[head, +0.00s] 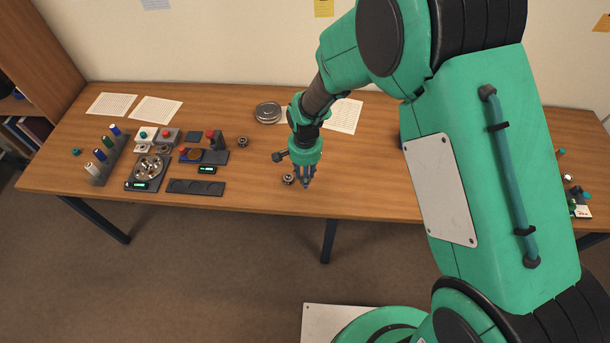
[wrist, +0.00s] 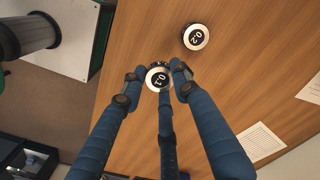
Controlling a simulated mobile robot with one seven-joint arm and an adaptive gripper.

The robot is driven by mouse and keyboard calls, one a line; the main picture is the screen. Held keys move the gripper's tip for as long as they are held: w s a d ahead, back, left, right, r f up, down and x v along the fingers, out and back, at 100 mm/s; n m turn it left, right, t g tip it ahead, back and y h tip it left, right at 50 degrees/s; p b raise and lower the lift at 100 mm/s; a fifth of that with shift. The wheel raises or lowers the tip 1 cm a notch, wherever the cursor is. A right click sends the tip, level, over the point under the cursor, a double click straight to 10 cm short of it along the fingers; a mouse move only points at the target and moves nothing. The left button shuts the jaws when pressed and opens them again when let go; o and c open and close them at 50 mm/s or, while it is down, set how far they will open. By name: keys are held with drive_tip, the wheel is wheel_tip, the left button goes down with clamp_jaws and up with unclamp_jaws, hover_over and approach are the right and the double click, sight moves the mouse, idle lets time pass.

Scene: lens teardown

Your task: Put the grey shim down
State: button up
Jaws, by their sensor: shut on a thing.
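My gripper (head: 306,184) points down over the front part of the wooden table, near its front edge. In the wrist view its blue fingers (wrist: 157,77) are shut on a small round piece marked 0.1 (wrist: 157,79), which I take as the grey shim; it has a pale rim and a dark face. In the head view the fingers hide this piece. Whether it touches the table I cannot tell. A similar round piece marked 0.2 (wrist: 196,37) stands on the table apart from my gripper; it also shows just left of the fingers in the head view (head: 288,179).
Another small round piece (head: 243,142) stands further left. Left of it are a dark tray with round recesses (head: 196,187), a round-dial device (head: 149,170) and a rack of coloured handles (head: 108,157). A round metal dish (head: 268,112) lies behind. The table front around my gripper is mostly clear.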

drive_tip(key=shift+w, duration=0.15)
drive_tip(key=shift+w+d+r+p, duration=0.2)
drive_tip(key=shift+w+p, duration=0.1)
drive_tip(key=shift+w, duration=0.1)
drive_tip(key=shift+m, duration=0.9)
drive_tip(key=w+d+p, duration=0.1)
drive_tip(key=w, duration=0.1)
drive_tip(key=w+d+p, duration=0.1)
drive_tip(key=w, duration=0.2)
drive_tip(key=w+d+p, duration=0.1)
drive_tip(key=w, duration=0.2)
drive_tip(key=shift+d+r+p, duration=0.15)
drive_tip(key=shift+r+p, duration=0.15)
drive_tip(key=shift+r, duration=0.1)
drive_tip(key=shift+m, duration=0.8)
drive_tip(key=w+d+p, duration=0.1)
drive_tip(key=w, duration=0.1)
drive_tip(key=w+d+p, duration=0.1)
drive_tip(key=w+d, duration=0.1)
drive_tip(key=w, duration=0.1)
drive_tip(key=w+d+p, duration=0.1)
drive_tip(key=w, duration=0.1)
drive_tip(key=shift+w+d+f, duration=0.15)
drive_tip(key=shift+d+f, duration=0.15)
drive_tip(key=shift+f, duration=0.05)
drive_tip(key=shift+w+d+f+p, duration=0.1)
drive_tip(key=shift+w+d+p, duration=0.3)
drive_tip(key=shift+w, duration=0.1)
